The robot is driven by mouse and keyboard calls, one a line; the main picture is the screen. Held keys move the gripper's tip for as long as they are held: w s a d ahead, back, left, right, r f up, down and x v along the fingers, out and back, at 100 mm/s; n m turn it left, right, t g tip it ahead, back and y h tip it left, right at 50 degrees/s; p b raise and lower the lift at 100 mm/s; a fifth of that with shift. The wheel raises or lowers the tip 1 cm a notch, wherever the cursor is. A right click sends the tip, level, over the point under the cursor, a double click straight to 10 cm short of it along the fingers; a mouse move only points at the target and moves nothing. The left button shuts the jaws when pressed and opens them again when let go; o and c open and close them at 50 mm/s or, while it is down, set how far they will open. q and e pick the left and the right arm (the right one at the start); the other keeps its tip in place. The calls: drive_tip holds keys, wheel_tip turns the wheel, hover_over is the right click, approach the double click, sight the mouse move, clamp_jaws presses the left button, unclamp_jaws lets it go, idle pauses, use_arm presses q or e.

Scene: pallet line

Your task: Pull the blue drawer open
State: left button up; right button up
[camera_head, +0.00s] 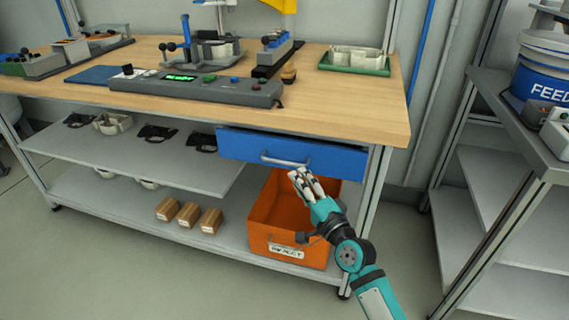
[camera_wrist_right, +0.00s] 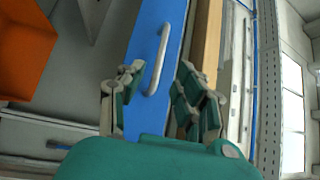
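The blue drawer (camera_head: 335,158) sits under the right part of the wooden workbench top. Its light grey bar handle (camera_head: 285,161) is on the middle of its front. My right gripper (camera_head: 302,176) is just below and in front of the handle in the head view. In the right wrist view, the drawer front (camera_wrist_right: 146,45) runs up the picture, and the handle (camera_wrist_right: 162,60) lies ahead, between the lines of the fingers. The right gripper (camera_wrist_right: 158,88) is open there, its fingers spread apart and holding nothing. My left gripper is not in view.
An orange crate (camera_head: 257,218) stands on the lower shelf below the drawer, close to my right arm. Several brown boxes (camera_head: 188,215) are left of it. A control box (camera_head: 195,88) and a green tray (camera_head: 354,65) are on the bench (camera_head: 340,112). A grey rack (camera_head: 490,180) stands right.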

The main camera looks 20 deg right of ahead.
sight(285, 163)
drive_tip(key=x, duration=0.4)
drive_tip(key=b+x, duration=0.1)
drive_tip(key=x, duration=0.2)
drive_tip(key=shift+w, duration=0.25)
drive_tip(key=shift+w+a, duration=0.15)
drive_tip(key=shift+w, duration=0.25)
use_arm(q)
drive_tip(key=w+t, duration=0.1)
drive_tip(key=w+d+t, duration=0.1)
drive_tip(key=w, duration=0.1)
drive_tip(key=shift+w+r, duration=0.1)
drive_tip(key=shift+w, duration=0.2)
use_arm(e)
clamp_jaws()
